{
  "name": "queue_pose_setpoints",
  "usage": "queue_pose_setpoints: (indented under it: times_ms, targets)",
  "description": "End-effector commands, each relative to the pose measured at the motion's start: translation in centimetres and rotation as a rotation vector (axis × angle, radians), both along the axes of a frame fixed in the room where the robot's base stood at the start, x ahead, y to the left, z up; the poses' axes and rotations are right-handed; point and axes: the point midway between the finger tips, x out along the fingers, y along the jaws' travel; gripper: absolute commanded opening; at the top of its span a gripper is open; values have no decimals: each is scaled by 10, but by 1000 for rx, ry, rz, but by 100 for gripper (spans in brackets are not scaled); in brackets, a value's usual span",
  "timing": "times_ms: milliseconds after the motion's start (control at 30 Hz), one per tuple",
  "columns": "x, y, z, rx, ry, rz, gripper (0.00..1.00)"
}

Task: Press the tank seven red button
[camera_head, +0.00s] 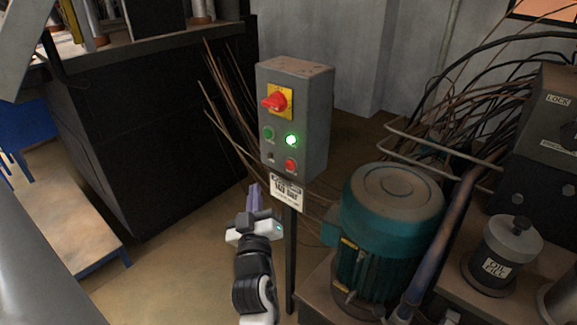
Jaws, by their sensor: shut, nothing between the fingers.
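A grey control box (317,118) stands on a thin dark post. Its front carries a red rotary switch on a yellow plate (277,101), a green button (269,133), a lit green button (291,140), a small dark knob (270,157) and a red button (291,165) at lower right. A white label (287,193) hangs under the box; its small print is hard to read. My gripper (254,190) is shut and empty, fingers pointing up, below and left of the red button in the picture. I see no contact with the box.
A teal motor (386,225) stands right of the post, with an oil filler can (504,252) and cables (440,110) beyond it. Thin rods (222,105) lean behind the box on its left. A black cabinet (150,130) is at left. Floor (190,215) shows clear left of my gripper.

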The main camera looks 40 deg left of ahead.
Motion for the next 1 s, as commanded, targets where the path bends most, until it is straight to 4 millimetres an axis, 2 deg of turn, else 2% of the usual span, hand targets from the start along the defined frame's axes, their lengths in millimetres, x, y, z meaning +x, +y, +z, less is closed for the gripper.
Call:
queue_pose_setpoints:
  times_ms: [600,800,1000]
  targets:
    - [75,-6,3,-1,2,-1,0]
    - [84,-7,1,0,0,-1,0]
    - [85,-7,0,1,0,-1,0]
